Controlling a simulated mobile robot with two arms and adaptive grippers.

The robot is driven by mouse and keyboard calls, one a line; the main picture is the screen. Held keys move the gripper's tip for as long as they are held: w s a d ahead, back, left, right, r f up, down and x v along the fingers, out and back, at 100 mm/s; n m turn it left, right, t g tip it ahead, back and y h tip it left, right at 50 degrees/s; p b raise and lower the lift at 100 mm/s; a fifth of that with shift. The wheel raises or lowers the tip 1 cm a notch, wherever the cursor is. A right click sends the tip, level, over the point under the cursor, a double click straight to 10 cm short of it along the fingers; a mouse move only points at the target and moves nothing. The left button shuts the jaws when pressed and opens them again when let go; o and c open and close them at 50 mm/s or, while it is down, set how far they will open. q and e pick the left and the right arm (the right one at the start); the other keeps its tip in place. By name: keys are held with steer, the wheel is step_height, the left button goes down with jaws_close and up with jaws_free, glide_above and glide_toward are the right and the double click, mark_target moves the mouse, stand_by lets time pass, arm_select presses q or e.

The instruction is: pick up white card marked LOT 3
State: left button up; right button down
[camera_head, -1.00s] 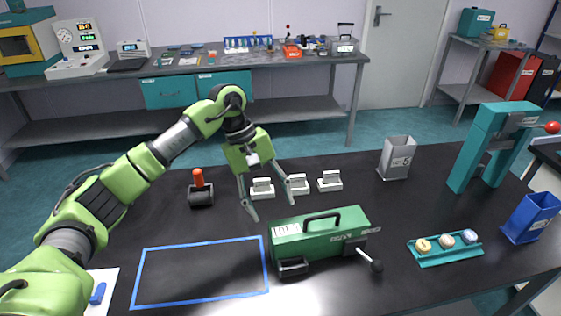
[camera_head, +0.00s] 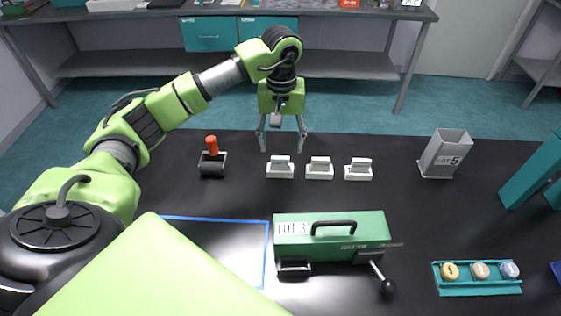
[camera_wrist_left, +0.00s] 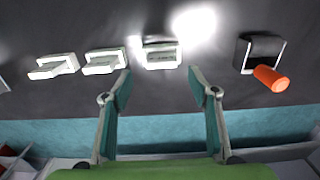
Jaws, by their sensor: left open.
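A white plate with lettering that looks like LOT 3 (camera_head: 293,228) shows on the left part of the green machine's front. Three small white card stands stand in a row behind it: left (camera_head: 280,168), middle (camera_head: 319,168) and right (camera_head: 358,169). Writing on their cards is too small to read. My left gripper (camera_head: 282,143) points down, open and empty, just behind the left stand. In the left wrist view its fingers (camera_wrist_left: 160,84) are spread, with the left stand (camera_wrist_left: 163,56) ahead between the tips, apart from them. My right gripper is not in view.
A roller with an orange handle (camera_head: 212,160) stands left of the stands. The green machine (camera_head: 350,232) has a black handle and a side lever. A grey LOT 5 bin (camera_head: 445,154) stands right, a teal tray of discs (camera_head: 478,288) front right. A blue outline marks the table.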

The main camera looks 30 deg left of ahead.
mark_target(280, 157)
arm_select(q)
steer(key=shift+f, duration=0.55)
step_height(280, 157, down, 4)
steer(key=p, duration=0.2)
steer(key=shift+s+a+p, duration=0.1)
steer(key=shift+s+p, duration=0.05)
steer(key=shift+p, duration=0.15)
steer(key=shift+f, duration=0.5)
steer(key=c, duration=1)
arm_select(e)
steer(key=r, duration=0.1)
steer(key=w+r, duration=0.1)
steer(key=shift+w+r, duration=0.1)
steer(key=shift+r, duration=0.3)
